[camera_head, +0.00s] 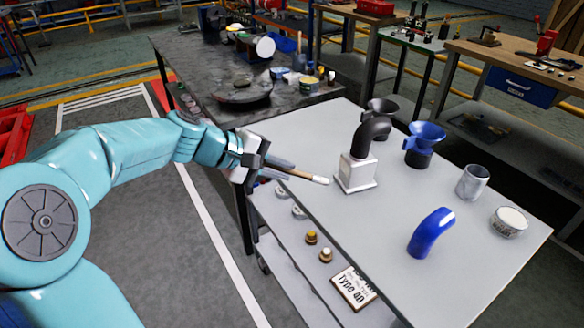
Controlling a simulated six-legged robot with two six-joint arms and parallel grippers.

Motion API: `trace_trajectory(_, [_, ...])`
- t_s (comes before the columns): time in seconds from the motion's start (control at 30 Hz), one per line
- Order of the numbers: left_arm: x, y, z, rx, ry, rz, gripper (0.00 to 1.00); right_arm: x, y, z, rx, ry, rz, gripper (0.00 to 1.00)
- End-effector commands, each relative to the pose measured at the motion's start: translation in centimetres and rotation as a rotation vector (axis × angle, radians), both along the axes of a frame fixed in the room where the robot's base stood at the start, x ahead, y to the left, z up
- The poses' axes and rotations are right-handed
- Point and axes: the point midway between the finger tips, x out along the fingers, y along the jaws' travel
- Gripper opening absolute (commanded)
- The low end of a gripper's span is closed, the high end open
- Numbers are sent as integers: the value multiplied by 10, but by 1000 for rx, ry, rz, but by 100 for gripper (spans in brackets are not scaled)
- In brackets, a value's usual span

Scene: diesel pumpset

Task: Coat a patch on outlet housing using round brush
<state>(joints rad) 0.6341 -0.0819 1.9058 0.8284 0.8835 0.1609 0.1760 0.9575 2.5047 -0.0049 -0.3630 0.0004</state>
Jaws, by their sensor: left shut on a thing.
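My left gripper (278,168) is shut on the round brush (308,176) near the table's left edge. The brush points right with its pale tip toward the outlet housing. The outlet housing appears to be the light square block (357,171) on a flat base, with a black curved elbow on top. It stands upright on the light grey table (385,235). The brush tip is just left of the housing base; a small gap shows in the picture, but depth is hard to tell. The gripper covers part of the brush handle. My right gripper is not in view.
A lower shelf holds small parts and a sign (353,287). The table's front middle is clear.

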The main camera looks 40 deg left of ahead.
Motion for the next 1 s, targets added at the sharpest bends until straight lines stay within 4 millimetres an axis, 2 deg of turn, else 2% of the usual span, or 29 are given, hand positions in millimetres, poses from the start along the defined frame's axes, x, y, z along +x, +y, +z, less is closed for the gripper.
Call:
trace_trajectory(0.37, [-3, 1, 0, -1, 0, -1, 0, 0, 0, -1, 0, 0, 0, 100])
trace_trajectory(0.7, [-27, 15, -1, 1, 0, 2, 0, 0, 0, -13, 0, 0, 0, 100])
trace_trajectory(1.0, [-29, 15, 0, 0, 0, -1, 0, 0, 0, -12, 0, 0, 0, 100])
